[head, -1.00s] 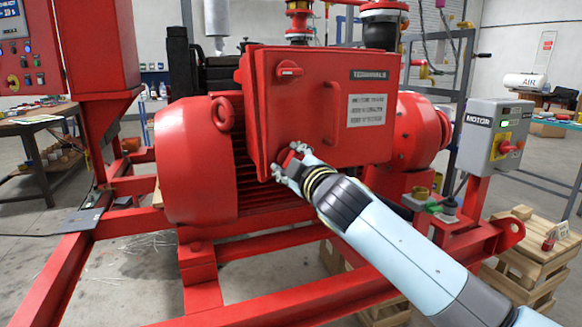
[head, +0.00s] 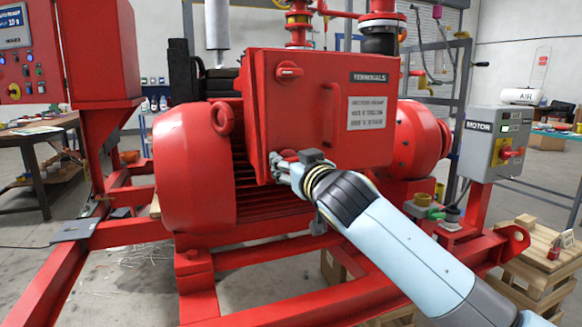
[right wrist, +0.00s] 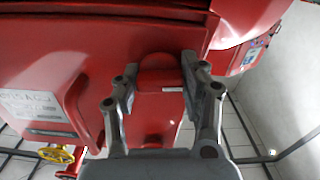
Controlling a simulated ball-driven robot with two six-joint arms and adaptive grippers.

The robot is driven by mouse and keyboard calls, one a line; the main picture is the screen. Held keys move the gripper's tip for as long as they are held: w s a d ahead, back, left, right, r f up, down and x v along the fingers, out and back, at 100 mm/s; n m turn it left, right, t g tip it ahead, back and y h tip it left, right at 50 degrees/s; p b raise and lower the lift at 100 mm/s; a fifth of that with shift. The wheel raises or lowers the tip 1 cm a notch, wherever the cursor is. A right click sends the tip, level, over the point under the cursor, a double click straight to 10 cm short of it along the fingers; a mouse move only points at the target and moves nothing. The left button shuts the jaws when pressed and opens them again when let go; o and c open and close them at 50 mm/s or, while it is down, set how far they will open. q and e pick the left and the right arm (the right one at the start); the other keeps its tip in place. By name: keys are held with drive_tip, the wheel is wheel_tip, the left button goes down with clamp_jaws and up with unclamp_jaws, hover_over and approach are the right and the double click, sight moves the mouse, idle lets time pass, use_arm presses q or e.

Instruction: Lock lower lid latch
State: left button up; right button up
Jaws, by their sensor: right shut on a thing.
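The red terminal box lid (head: 345,135) is closed on the front of the red motor. Its upper latch (head: 289,71) is a red turn-knob near the top left corner, with its grip lying roughly level. My right gripper (head: 284,163) is at the lid's lower left corner, over the lower latch, and hides most of it in the head view. In the right wrist view, the red lower latch (right wrist: 158,72) sits between the fingers of my right gripper (right wrist: 160,85), which is shut on it. My left gripper is not in view.
A red lid handle (head: 329,115) is just above my right wrist. The finned red motor (head: 190,165) is to the left. Red skid rails (head: 270,300) run below. A grey motor switch box (head: 496,142) stands at right, with a wooden pallet (head: 540,270) beneath.

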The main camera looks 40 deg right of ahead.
drive_tip(key=shift+f+m, duration=0.1)
drive_tip(key=shift+m, duration=0.5)
drive_tip(key=o, duration=1.2)
drive_tip(key=v, duration=1.2)
